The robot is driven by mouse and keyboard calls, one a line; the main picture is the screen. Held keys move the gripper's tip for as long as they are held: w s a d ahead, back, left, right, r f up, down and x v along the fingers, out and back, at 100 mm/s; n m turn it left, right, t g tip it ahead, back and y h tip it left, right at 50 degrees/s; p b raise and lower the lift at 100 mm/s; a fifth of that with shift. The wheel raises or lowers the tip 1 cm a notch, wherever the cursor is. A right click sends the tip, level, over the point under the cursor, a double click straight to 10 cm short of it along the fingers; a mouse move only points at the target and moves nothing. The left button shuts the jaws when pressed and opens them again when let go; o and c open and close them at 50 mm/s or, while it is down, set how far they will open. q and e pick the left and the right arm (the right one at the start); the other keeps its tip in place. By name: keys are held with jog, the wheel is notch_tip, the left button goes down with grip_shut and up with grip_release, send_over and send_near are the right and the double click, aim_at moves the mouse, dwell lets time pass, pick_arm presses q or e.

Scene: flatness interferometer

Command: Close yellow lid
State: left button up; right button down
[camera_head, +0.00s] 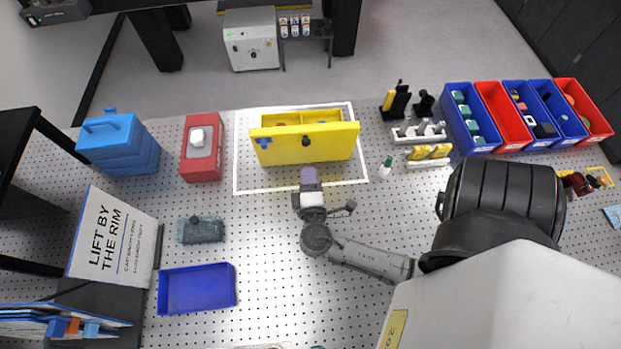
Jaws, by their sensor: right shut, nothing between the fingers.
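A yellow box (267,118) stands within a white outlined rectangle on the perforated table, with a few small items showing inside. Its yellow lid (330,146) stands steeply up along the near side, so the box is open. The lid carries a dark knob near its middle and a blue piece at its left. My right gripper (308,172) is shut and empty, just in front of the lid's lower edge. I cannot tell whether it touches the lid. My left gripper is not in view.
A red case (202,168) and a blue stacked box (118,160) stand to the left. A blue tray (197,305) lies front left. Black stands and white racks (419,133) and red and blue bins (500,146) are to the right. A small green-capped bottle (386,166) stands nearby.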

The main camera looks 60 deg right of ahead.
aim_at(306, 144)
jog(key=p+x, duration=0.2)
jog(key=x, duration=0.5)
jog(key=shift+d, duration=0.1)
